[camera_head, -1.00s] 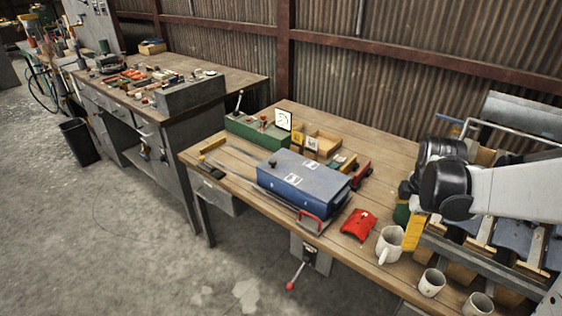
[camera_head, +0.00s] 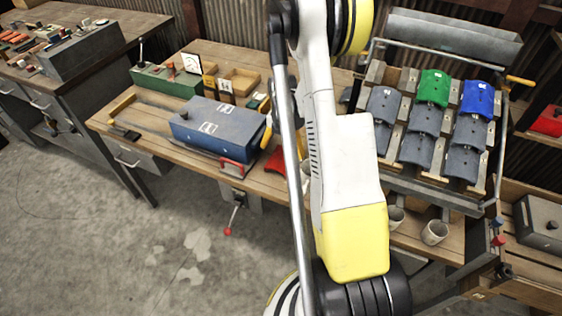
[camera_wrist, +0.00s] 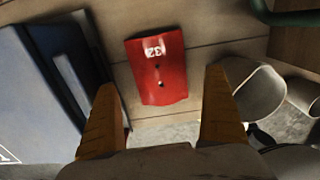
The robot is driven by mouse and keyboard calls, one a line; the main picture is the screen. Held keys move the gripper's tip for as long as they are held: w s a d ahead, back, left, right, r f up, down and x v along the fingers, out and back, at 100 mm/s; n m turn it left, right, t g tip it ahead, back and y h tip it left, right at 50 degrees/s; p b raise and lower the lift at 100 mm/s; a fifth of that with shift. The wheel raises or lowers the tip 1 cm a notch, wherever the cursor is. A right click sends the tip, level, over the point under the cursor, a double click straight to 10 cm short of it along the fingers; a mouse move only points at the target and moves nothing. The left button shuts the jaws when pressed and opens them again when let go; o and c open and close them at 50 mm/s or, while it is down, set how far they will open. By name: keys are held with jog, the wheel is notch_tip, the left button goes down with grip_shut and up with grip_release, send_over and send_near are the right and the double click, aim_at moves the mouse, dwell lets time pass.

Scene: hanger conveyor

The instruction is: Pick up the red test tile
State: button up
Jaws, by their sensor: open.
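The red test tile (camera_wrist: 159,72) lies on the wooden table in the wrist view, with a white label at its far end and two small holes. In the head view only a red corner of it (camera_head: 275,163) shows, beside my arm. My gripper (camera_wrist: 161,105) is open in the wrist view, its two orange-brown fingers apart. The tile lies between and ahead of the fingertips, and nothing is held.
A blue box (camera_head: 212,128) stands left of the tile, close to the left finger; it also shows in the wrist view (camera_wrist: 45,95). White mugs stand on the right, one (camera_wrist: 255,92) close to the right finger. A rack (camera_head: 413,118) of grey, green and blue tiles stands further right.

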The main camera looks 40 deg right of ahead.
aim_at(282, 157)
notch_tip(282, 157, down, 5)
jog(key=shift+f+b, duration=0.15)
jog(key=shift+b, duration=0.8)
jog(key=c, duration=1.4)
